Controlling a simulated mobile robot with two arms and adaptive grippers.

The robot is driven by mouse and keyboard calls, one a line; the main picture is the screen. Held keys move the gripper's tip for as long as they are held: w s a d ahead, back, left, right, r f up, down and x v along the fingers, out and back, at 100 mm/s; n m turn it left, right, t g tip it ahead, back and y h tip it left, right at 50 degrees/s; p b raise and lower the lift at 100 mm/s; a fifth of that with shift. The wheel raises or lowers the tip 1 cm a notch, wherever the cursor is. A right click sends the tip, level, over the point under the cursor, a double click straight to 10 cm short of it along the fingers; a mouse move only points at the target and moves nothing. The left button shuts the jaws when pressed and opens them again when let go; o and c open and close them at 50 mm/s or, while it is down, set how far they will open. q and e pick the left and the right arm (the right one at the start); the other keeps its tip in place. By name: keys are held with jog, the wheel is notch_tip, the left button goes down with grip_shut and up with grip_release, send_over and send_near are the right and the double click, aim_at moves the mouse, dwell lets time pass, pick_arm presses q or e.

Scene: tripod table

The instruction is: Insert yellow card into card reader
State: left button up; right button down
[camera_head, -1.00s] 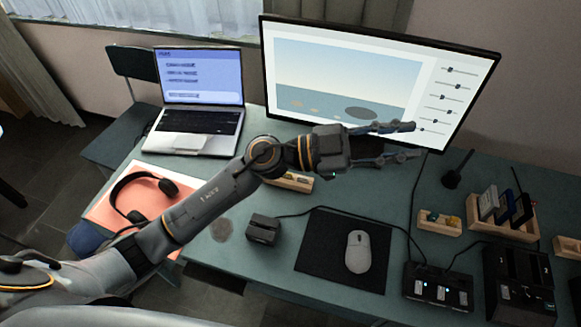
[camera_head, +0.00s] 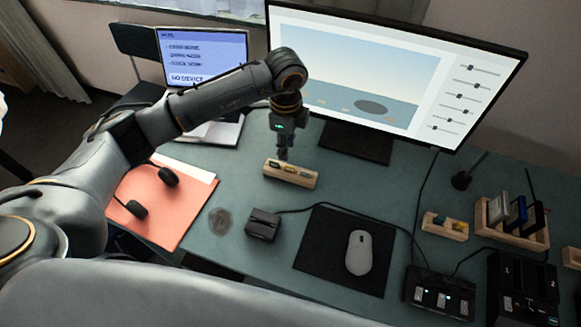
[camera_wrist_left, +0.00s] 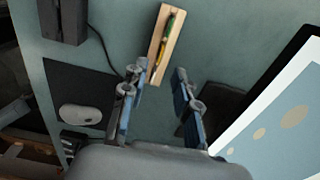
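A wooden holder (camera_head: 284,176) stands on the desk near the monitor with several small cards in its slots. A yellow card (camera_wrist_left: 170,22) shows in the holder in the left wrist view, with green and red pieces close to it. My left gripper (camera_head: 283,152) points down just above the holder. In the left wrist view its fingers (camera_wrist_left: 158,92) are spread with nothing between them, and the holder lies beyond the tips. The black box that looks like the card reader (camera_head: 263,224) sits nearer, with a cable. My right gripper is out of view.
A large monitor (camera_head: 385,65) and its stand are close behind my left gripper. A mouse (camera_head: 359,252) on a black mat (camera_head: 312,262), a black hub (camera_head: 440,294), and wooden racks (camera_head: 513,236) are to the right. Headphones (camera_head: 150,190) lie on folders at left.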

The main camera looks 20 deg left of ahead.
aim_at(290, 167)
pick_arm(q)
jog(key=f, duration=0.2)
jog(key=f+p, duration=0.1)
jog(key=f, duration=0.1)
jog(key=d+f, duration=0.1)
jog(key=f, duration=0.2)
jog(key=shift+w+p, duration=0.15)
jog(key=shift+p, duration=0.25)
jog(key=shift+f, duration=0.65)
grip_shut()
